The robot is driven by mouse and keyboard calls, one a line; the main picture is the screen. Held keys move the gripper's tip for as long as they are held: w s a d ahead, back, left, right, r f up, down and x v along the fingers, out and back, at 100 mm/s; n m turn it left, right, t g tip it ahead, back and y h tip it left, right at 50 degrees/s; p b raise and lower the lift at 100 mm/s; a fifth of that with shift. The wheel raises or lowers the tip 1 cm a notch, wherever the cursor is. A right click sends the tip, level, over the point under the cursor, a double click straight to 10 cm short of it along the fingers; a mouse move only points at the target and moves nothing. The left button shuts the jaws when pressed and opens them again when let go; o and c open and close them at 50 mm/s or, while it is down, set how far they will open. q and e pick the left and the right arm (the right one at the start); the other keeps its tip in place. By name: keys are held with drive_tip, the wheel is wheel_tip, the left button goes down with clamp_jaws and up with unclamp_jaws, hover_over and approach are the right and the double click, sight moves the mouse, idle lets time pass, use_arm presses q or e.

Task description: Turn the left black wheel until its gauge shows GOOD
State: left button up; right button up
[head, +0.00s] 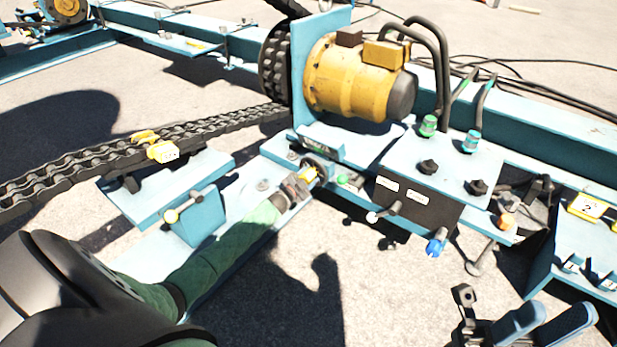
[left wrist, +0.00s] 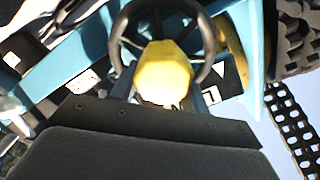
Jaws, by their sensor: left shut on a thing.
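A small spoked black wheel (head: 319,165) stands at the blue frame, left of the black panel. My left gripper (head: 305,179) is right at its near side, with a yellow piece between gripper and wheel. In the left wrist view the black wheel (left wrist: 206,40) fills the top middle, and the yellow piece (left wrist: 163,72) covers its lower middle. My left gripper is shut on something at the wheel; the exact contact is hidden. White labels (head: 388,184) show on the black panel (head: 420,213), too small to read. No gauge reading is legible.
A yellow motor (head: 345,77) stands behind the wheel. A chain (head: 100,157) runs left from it. Open ground lies in front.

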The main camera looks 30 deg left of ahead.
sight(305, 179)
use_arm(q)
drive_tip(key=o, duration=1.4)
drive_tip(key=shift+c, duration=0.2)
drive_tip(key=shift+s, duration=0.1)
drive_tip(key=shift+s+a+p, duration=0.15)
drive_tip(key=shift+s+p, duration=0.35)
drive_tip(key=shift+s, duration=1.4)
drive_tip(key=shift+s+a+p, duration=0.15)
drive_tip(key=shift+s+p, duration=0.3)
drive_tip(key=shift+s, duration=1.4)
